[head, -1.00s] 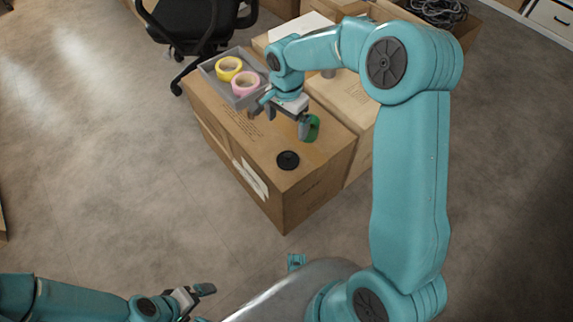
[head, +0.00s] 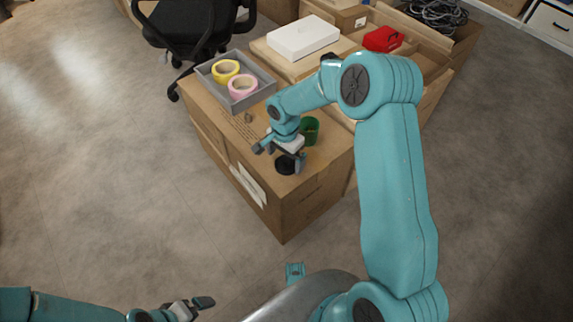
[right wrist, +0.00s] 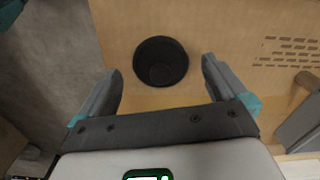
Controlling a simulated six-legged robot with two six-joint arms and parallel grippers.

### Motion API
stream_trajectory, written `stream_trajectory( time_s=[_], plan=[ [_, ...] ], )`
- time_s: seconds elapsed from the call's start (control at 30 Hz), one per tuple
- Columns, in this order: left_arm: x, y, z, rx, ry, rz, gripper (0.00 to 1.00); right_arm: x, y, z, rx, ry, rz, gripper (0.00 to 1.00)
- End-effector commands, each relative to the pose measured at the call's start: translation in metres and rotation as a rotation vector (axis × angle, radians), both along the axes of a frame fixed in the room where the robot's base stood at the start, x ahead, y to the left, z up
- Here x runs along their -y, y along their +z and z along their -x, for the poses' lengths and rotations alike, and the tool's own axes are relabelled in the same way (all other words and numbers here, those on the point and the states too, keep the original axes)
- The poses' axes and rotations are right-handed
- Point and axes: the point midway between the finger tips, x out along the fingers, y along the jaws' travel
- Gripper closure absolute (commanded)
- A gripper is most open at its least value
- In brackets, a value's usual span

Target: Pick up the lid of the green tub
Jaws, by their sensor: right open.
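The lid (head: 285,166) is a small round black piece lying on the near part of a brown carton's top. In the right wrist view the lid (right wrist: 160,61) looks like a dark disc with a raised rim, just beyond and between the fingertips. The green tub (head: 309,130) stands behind it, partly hidden by my right gripper. My right gripper (head: 279,156) is open and empty, above the lid, and its fingers do not visibly touch it. My left gripper (head: 190,307) is low at the bottom left, away from the carton; its jaw gap is unclear.
A grey tray (head: 238,101) holds a yellow tape roll (head: 226,71) and a pink tape roll (head: 242,86). A small brown object (head: 248,117) lies near it. A white box (head: 303,37) and a red item (head: 383,39) lie behind.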

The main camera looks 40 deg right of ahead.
Motion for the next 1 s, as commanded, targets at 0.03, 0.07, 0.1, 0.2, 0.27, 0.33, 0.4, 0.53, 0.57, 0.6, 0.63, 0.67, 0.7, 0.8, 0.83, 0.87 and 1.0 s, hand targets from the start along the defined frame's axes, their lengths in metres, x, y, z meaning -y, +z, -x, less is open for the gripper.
stream_trajectory(
  time_s=[0.03,0.07,0.1,0.2,0.27,0.33,0.4,0.53,0.57,0.6,0.63,0.67,0.7,0.8,0.83,0.87,1.0],
  plan=[
    [0.000,-0.006,0.000,0.000,0.000,0.000,0.00,0.000,-0.013,0.001,-0.003,-0.001,-0.001,0.00],
    [0.000,-0.007,0.000,0.000,0.000,0.000,0.00,0.000,-0.016,0.000,-0.002,-0.001,0.000,0.00],
    [0.000,-0.008,0.000,0.000,0.000,0.000,0.00,0.000,-0.019,0.000,-0.001,-0.002,-0.001,0.00],
    [0.000,-0.007,0.000,0.000,0.000,0.000,0.00,0.000,-0.019,0.000,0.001,-0.002,0.000,0.00],
    [0.000,-0.006,0.000,0.000,0.000,0.000,0.00,0.000,-0.019,0.000,0.001,-0.002,0.000,0.00],
    [0.000,-0.006,0.000,0.000,0.000,0.000,0.00,0.000,-0.019,0.000,0.001,-0.002,0.000,0.03],
    [0.000,-0.006,0.000,0.000,0.000,0.000,0.00,0.000,-0.019,0.000,0.000,-0.002,0.000,0.26],
    [0.000,-0.006,0.000,0.000,0.000,0.000,0.00,0.000,-0.019,0.000,0.000,-0.001,0.000,0.51],
    [0.000,-0.006,0.000,0.000,0.000,0.000,0.00,0.000,-0.019,0.000,0.000,-0.001,0.000,0.51],
    [0.000,-0.006,0.000,0.000,0.000,0.000,0.00,0.000,-0.019,0.000,0.000,-0.001,0.000,0.51],
    [0.000,-0.006,0.000,0.000,0.000,0.000,0.00,0.000,-0.019,0.000,0.000,-0.001,0.000,0.51],
    [0.000,-0.006,0.000,0.000,0.000,0.000,0.00,0.000,-0.019,0.000,0.000,-0.001,0.000,0.51],
    [0.000,-0.006,0.000,0.000,0.000,0.000,0.00,0.000,-0.019,0.000,0.000,-0.001,0.000,0.51],
    [0.000,-0.005,0.000,0.000,0.000,0.000,0.00,0.000,-0.017,0.000,0.000,-0.001,0.000,0.51],
    [0.000,-0.005,0.000,0.000,0.000,0.000,0.00,0.000,-0.015,0.000,0.001,-0.001,0.000,0.51],
    [0.000,-0.004,0.000,0.000,0.000,0.000,0.00,0.000,-0.013,0.000,0.001,-0.001,0.000,0.51],
    [0.000,0.002,0.000,0.000,0.000,0.000,0.00,0.000,0.004,0.000,0.002,0.000,0.000,0.51]
  ],
)
